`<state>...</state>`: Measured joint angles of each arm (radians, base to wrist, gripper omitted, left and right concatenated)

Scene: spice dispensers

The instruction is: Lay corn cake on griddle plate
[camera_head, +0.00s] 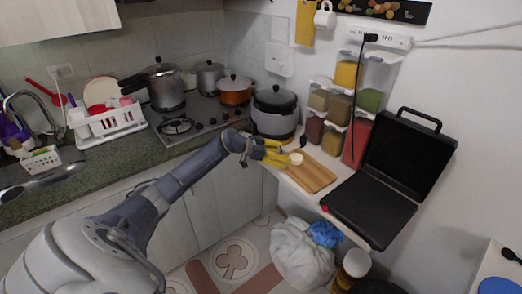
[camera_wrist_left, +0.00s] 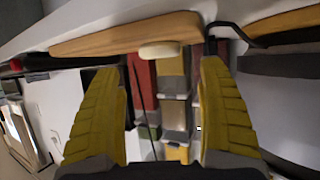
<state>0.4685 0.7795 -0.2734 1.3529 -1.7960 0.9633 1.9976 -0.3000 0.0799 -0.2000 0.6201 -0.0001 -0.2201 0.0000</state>
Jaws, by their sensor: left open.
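The corn cake (camera_head: 296,159), a small pale round piece, lies on the wooden board (camera_head: 314,176) near its back left end. In the left wrist view the corn cake (camera_wrist_left: 160,51) shows at the edge of the board (camera_wrist_left: 110,41), ahead of and between the fingertips. My left gripper (camera_head: 284,154) has yellow fingers, open and empty, just left of the cake. Its two fingers also frame the left wrist view (camera_wrist_left: 168,68). The griddle plate (camera_head: 368,206) is black and flat, with its lid (camera_head: 408,155) raised, right of the board. My right gripper is not seen.
A rice cooker (camera_head: 274,113) stands behind my left gripper. Spice dispensers (camera_head: 340,105) hang on the wall behind the board, with a black cable in front. A stove with pots (camera_head: 235,91) is further left. A white bag (camera_head: 303,254) lies on the floor below.

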